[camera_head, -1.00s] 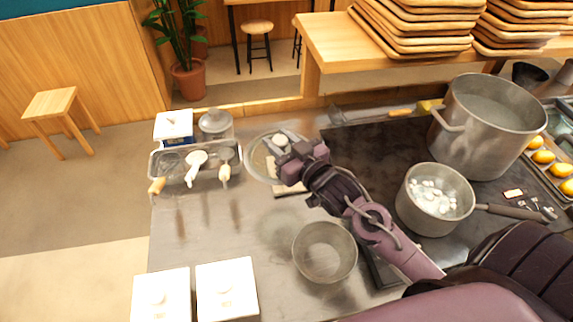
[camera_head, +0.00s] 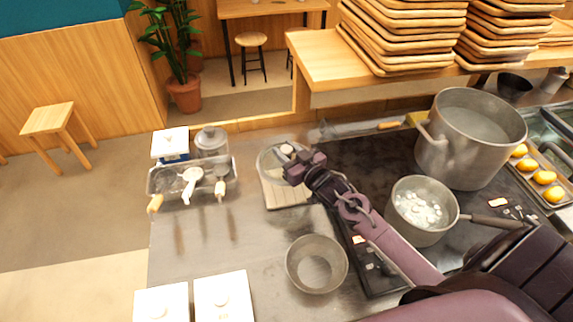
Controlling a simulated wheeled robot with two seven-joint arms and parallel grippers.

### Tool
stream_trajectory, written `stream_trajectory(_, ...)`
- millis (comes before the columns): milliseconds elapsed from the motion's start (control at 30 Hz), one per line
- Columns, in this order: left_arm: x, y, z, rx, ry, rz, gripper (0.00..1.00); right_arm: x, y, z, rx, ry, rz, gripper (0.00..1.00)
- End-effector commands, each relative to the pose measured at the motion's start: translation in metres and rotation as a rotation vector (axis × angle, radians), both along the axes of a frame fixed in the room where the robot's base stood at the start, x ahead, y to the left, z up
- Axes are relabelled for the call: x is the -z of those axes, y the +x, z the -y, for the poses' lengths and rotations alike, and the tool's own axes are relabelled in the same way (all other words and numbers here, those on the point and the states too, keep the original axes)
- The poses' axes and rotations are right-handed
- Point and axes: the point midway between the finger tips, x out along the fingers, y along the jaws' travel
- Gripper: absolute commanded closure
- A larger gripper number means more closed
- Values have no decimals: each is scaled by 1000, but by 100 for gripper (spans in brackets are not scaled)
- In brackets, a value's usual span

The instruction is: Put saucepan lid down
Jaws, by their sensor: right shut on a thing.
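The saucepan lid (camera_head: 268,164) is a round, glassy disc with a knob. It shows just beyond my right gripper (camera_head: 292,156), at the back of the steel counter. My right gripper is shut on the lid by its knob; the fingers partly cover it. The lid overlaps the far part of a small pale slatted board (camera_head: 288,194); I cannot tell whether it touches the board. The saucepan (camera_head: 424,208), uncovered with white pieces in liquid, stands on the dark stove to the right. My left gripper is not in view.
A large pot (camera_head: 470,135) stands behind the saucepan. An empty metal bowl (camera_head: 316,265) sits in front of the board. A rack with strainers (camera_head: 190,180) is at left, and white lidded boxes (camera_head: 224,298) are at front left. The counter between them is clear.

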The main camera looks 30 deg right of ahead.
Motion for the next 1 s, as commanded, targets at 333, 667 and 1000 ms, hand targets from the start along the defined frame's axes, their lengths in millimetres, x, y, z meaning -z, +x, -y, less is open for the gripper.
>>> stream_trajectory(333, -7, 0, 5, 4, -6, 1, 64, 40, 0, 0, 1, 0, 2, 97)
stream_trajectory(667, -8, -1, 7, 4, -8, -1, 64, 68, 1, 0, 0, -1, 5, 97)
stream_trajectory(1000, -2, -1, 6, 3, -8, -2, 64, 74, 0, 0, 0, 0, 4, 97)
